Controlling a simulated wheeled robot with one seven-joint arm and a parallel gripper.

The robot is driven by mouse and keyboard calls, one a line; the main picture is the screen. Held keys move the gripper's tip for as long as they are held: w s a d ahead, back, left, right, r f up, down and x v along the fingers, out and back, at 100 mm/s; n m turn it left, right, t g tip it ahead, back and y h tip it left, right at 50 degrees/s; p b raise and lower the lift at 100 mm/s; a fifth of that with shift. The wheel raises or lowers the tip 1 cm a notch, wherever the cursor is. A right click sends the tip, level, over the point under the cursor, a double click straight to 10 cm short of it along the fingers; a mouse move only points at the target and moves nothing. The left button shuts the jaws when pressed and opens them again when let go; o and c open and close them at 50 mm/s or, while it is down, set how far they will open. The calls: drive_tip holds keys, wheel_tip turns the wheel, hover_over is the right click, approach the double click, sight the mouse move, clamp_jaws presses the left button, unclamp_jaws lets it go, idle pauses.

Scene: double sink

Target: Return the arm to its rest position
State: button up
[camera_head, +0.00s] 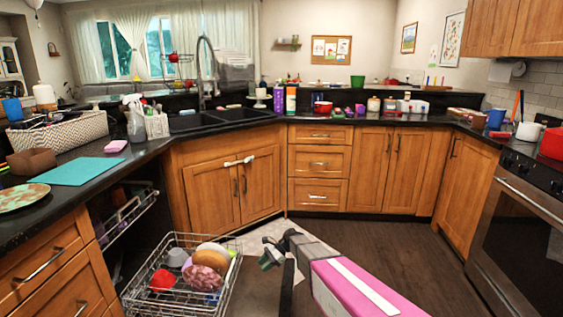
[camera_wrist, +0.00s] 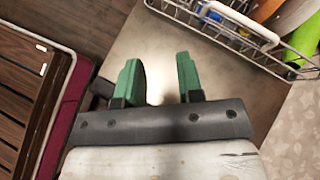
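My gripper (camera_head: 272,257) is low over the floor, in front of the sink cabinet and right of the pulled-out dish rack. In the wrist view its two green fingers (camera_wrist: 160,78) stand apart with nothing between them, above a flat beige-brown surface. My pink and white arm reaches in from the bottom right of the head view.
The wire dish rack (camera_head: 180,303) holds plates and a red item; its edge shows in the wrist view (camera_wrist: 225,32). The open dishwasher (camera_head: 125,215) is at left, the double sink (camera_head: 205,120) behind, the oven (camera_head: 528,235) at right. The dark floor (camera_head: 400,265) is clear.

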drive_tip(key=s+d+r+n+t+h, duration=0.1)
drive_tip(key=s+d+r+n+h, duration=0.2)
drive_tip(key=s+d, duration=0.3)
drive_tip(key=s+d+r+n+t+h, duration=0.2)
drive_tip(key=s+d+r+n+h, duration=0.1)
drive_tip(key=d, duration=0.9)
drive_tip(key=s+d+r+n+t+h, duration=0.1)
drive_tip(key=s+d+r+n+h, duration=0.2)
drive_tip(key=s+d+r+n, duration=0.2)
drive_tip(key=s+d+r, duration=0.2)
drive_tip(key=s+d, duration=0.2)
drive_tip(key=shift+s+d+t+h, duration=0.25)
drive_tip(key=shift+s+t+h, duration=0.1)
drive_tip(key=shift+t+h, duration=0.05)
drive_tip(key=shift+a, duration=0.15)
